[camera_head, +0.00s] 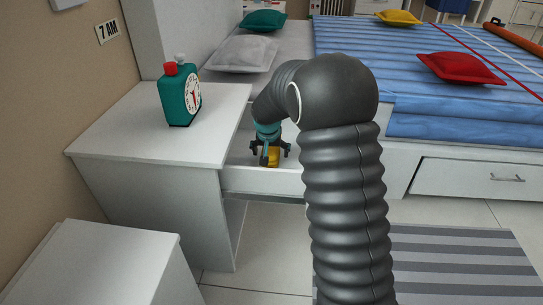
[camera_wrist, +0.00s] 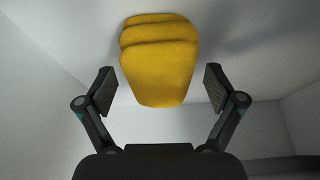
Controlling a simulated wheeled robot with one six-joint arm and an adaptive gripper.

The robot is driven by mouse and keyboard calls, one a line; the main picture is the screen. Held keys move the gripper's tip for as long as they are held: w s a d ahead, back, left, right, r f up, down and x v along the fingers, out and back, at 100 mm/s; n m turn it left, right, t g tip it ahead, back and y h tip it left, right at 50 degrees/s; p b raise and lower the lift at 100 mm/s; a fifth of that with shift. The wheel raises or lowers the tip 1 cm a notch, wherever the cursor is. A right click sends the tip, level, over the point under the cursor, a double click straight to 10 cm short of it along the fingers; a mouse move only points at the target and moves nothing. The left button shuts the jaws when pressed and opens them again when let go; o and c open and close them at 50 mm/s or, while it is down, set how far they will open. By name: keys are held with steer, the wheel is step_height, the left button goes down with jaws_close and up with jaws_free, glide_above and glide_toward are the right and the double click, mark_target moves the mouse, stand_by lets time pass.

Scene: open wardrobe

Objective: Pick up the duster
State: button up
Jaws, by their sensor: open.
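A yellow thing (camera_wrist: 160,58), which looks like a folded cloth duster, lies on the white floor of an open drawer (camera_head: 285,181). In the head view the same yellow duster (camera_head: 272,156) shows just under my gripper (camera_head: 270,158). In the wrist view my gripper (camera_wrist: 160,92) is open, with one finger on each side of the duster's near end. Both fingers are apart from it, with a gap on each side. My arm hides part of the drawer in the head view.
The drawer's white walls (camera_wrist: 40,70) stand close around my gripper. A white nightstand top (camera_head: 150,132) with a teal clock (camera_head: 180,95) is at the left. A bed (camera_head: 420,70) with several cushions stands at the right. A striped rug (camera_head: 460,265) lies on the floor.

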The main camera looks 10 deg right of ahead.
mark_target(271, 149)
steer(key=shift+f, duration=0.1)
steer(key=shift+c, duration=0.3)
steer(key=c, duration=1.2)
step_height(271, 149, up, 10)
steer(key=shift+p, duration=0.75)
